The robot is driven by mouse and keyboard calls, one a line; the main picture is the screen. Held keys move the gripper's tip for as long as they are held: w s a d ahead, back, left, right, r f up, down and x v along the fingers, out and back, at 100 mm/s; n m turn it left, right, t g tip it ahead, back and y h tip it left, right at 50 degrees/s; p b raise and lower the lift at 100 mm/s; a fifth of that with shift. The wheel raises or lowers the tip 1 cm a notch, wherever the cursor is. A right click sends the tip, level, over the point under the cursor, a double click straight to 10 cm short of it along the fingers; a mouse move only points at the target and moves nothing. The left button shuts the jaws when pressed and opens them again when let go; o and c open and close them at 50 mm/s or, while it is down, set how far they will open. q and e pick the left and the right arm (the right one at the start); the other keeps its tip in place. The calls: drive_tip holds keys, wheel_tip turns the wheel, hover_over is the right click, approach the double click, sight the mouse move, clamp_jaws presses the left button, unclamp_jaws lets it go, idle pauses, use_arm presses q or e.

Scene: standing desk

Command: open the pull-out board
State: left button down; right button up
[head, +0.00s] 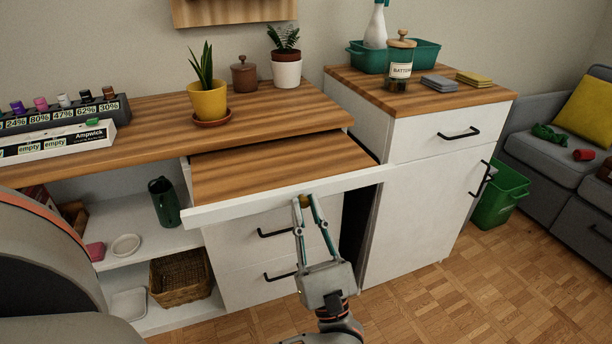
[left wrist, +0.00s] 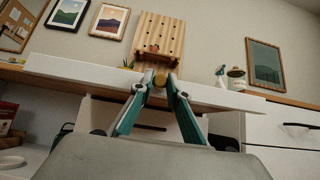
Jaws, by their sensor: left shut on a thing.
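The pull-out board (head: 270,168) has a wood top and a white front edge. It stands partly out from under the desk top, above the white drawers. Its front also shows in the left wrist view (left wrist: 85,74), seen from below. A small brass-coloured knob (head: 303,201) sits on the middle of the front; it also shows in the left wrist view (left wrist: 161,79). My left gripper (head: 306,204) is shut on the knob, with its fingertips on either side of it. The fingertips partly hide the knob. My right gripper is in neither view.
Two white drawers with black handles (head: 275,232) lie below the board. A white cabinet (head: 420,200) stands to the right, across a dark gap. A yellow plant pot (head: 208,101) stands on the desk top behind the board. Open shelves (head: 150,245) are at left.

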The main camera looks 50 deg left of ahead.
use_arm(q)
drive_tip(key=c, duration=2)
unclamp_jaws()
drive_tip(key=shift+o, duration=0.2)
wheel_tip(320, 180, up, 10)
